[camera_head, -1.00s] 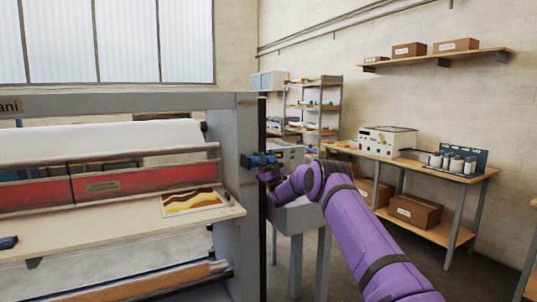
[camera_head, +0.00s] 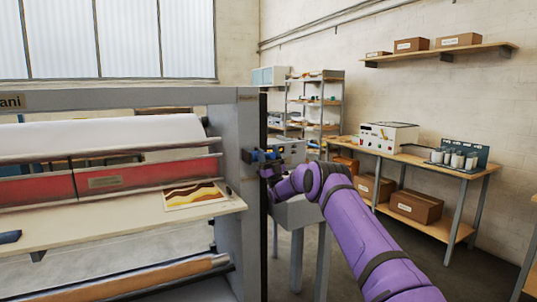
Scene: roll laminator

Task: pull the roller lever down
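The roll laminator (camera_head: 236,190) fills the left half of the view, a grey frame with red bars and a wide feed table. A small blue and dark fitting (camera_head: 262,156), which looks like the roller lever, sits on the dark strip at the outer side of its right end post. My purple arm reaches in from the lower right. My gripper (camera_head: 268,171) is at the side of the post, just below the blue fitting. It is small and partly hidden by my wrist, so I cannot tell whether its fingers are open or touch the lever.
A printed sheet (camera_head: 194,196) lies on the feed table (camera_head: 120,226). A grey stand (camera_head: 298,216) is behind my wrist. A wooden workbench (camera_head: 466,178) with a white device (camera_head: 388,137) and several cans stands along the right wall. The floor between them is clear.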

